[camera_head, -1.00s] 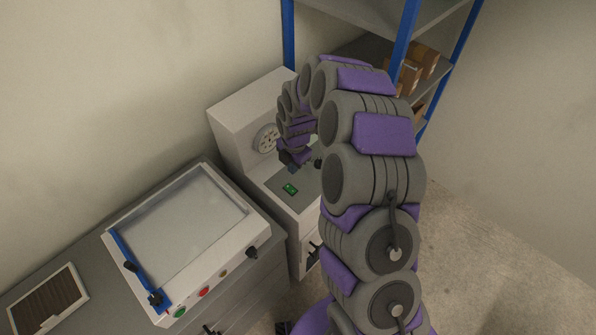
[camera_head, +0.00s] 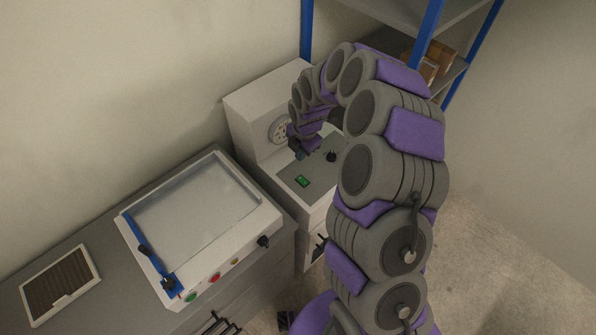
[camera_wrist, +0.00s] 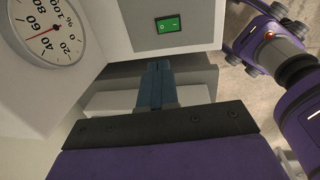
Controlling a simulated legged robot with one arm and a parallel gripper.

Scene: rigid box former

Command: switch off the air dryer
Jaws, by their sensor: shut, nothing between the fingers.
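The air dryer appears to be the white machine (camera_head: 262,102) with a round dial and a grey top panel. A green rocker switch (camera_head: 302,181) sits on that panel. In the wrist view the switch (camera_wrist: 167,25) is near the top, with the dial (camera_wrist: 45,30) at upper left. My gripper (camera_wrist: 157,66) is shut and empty, its blue fingers pointing toward the switch but apart from it. In the head view my gripper (camera_head: 299,153) is over the panel, behind the switch. Its contact with the panel cannot be told.
A black knob (camera_head: 331,157) is on the panel, right of my gripper. A glass-topped box former (camera_head: 268,217) with a blue bar stands to the left on a grey cabinet. Blue-framed shelves (camera_head: 427,28) with cardboard boxes stand behind. Open floor (camera_head: 500,230) lies at right.

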